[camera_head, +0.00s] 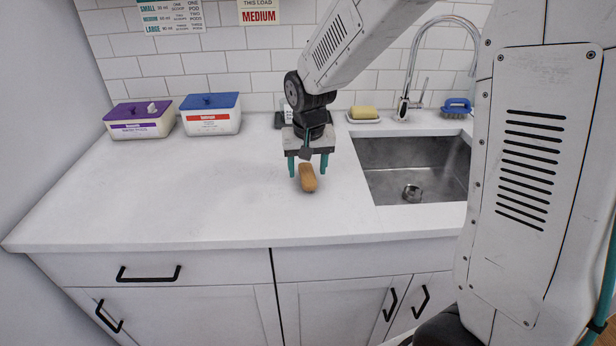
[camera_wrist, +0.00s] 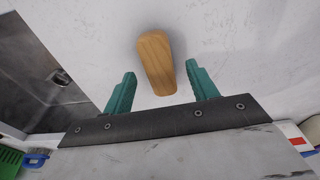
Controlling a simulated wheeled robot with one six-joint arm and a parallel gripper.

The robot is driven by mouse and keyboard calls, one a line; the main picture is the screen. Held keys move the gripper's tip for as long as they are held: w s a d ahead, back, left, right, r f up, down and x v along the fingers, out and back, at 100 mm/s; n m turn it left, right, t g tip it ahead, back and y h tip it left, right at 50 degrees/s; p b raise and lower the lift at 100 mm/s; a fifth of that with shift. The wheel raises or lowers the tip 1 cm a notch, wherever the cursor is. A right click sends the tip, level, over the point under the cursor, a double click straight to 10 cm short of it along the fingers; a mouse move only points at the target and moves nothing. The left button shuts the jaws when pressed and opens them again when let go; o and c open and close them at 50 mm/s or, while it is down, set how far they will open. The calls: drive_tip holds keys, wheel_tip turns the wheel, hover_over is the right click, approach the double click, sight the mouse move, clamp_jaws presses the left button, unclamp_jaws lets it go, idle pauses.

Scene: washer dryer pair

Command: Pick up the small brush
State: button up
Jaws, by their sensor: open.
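A small, rounded, tan wooden piece (camera_head: 307,180), which looks like the back of the small brush, lies on the white counter left of the sink. No bristles show. It also appears in the wrist view (camera_wrist: 156,62), its near end between the fingertips and its far end reaching past them. My gripper (camera_head: 308,169) is above it, pointing down, with its two teal fingers apart. In the wrist view, my gripper (camera_wrist: 160,82) is open and empty, with a gap on each side of the wood. I cannot tell the exact height of the fingertips above the counter.
The sink (camera_head: 412,165) with its tall faucet (camera_head: 407,85) is to the right. A yellow sponge (camera_head: 363,112) on a dish and a blue scrubber (camera_head: 457,106) sit behind it. Purple-lidded (camera_head: 139,119) and blue-lidded (camera_head: 210,114) boxes stand back left. The left counter (camera_head: 170,200) is clear.

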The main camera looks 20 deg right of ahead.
wheel_tip(320, 180, down, 2)
drive_tip(key=shift+w+f, duration=0.15)
drive_tip(key=shift+f, duration=0.05)
drive_tip(key=c, duration=1.1)
drive_tip(key=shift+o, duration=0.2)
drive_tip(key=shift+r, duration=0.1)
drive_tip(key=shift+r, duration=0.8)
drive_tip(key=shift+s+d+r, duration=0.1)
drive_tip(key=shift+s+r, duration=0.05)
drive_tip(key=shift+r, duration=0.4)
drive_tip(key=shift+s+d+r, duration=0.1)
drive_tip(key=shift+s+r, duration=0.05)
drive_tip(key=shift+r, duration=0.35)
drive_tip(key=s+d, duration=0.1)
drive_tip(key=s, duration=0.4)
drive_tip(key=s+d, duration=0.2)
drive_tip(key=s, duration=0.2)
drive_tip(key=s+d+r, duration=0.1)
drive_tip(key=s+d, duration=0.1)
drive_tip(key=s, duration=0.3)
drive_tip(key=shift+s+r, duration=0.1)
drive_tip(key=shift+s, duration=0.2)
